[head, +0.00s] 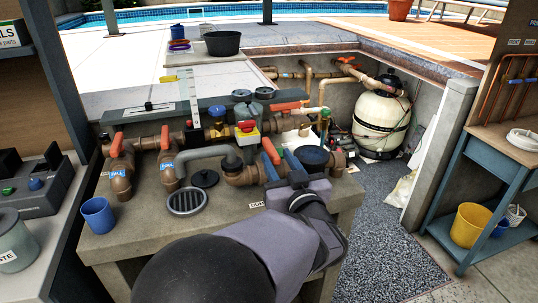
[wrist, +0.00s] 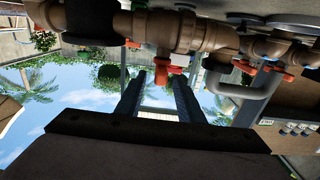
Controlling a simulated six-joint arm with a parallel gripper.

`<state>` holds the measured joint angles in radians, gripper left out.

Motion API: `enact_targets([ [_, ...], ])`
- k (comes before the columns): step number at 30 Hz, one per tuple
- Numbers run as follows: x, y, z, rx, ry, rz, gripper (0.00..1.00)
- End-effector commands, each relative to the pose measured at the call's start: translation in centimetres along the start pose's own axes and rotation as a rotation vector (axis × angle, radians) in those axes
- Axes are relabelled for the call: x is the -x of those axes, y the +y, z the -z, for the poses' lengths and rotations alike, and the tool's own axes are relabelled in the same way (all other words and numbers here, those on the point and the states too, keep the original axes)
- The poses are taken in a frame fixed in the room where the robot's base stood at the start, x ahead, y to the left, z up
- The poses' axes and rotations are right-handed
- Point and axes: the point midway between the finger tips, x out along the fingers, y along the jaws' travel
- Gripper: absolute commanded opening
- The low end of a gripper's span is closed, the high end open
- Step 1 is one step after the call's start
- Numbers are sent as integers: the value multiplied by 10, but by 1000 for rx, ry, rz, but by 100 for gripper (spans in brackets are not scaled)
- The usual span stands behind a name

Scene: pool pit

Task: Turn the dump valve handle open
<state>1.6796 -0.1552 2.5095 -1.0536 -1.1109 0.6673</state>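A brown valve with a red handle (head: 270,150) sits at the front of the pipework, behind a partly covered label (head: 257,205) reading "DUM". My gripper (head: 281,158) is at this valve, its two dark fingers apart. In the wrist view, which appears upside down, my gripper (wrist: 160,82) is open and empty. A red handle (wrist: 172,68) on a brown pipe shows just beyond the fingertips, nearer the right finger. I cannot tell whether a finger touches it. My wrist hides the valve's lower part in the head view.
Other red handles (head: 117,145) stand on the left pipes. A yellow-and-red valve (head: 246,134) is behind the handle. A blue cup (head: 98,214), a round grate (head: 186,201) and a black cap (head: 205,178) are on the bench (head: 150,230).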

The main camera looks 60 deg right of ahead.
Motion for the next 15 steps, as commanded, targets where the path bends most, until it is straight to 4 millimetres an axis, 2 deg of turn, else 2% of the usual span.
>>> enact_targets([
  [8, -4, -1, -2, 6, 0, 4, 34],
  [15, -29, -2, -2, 4, -1, 6, 34],
])
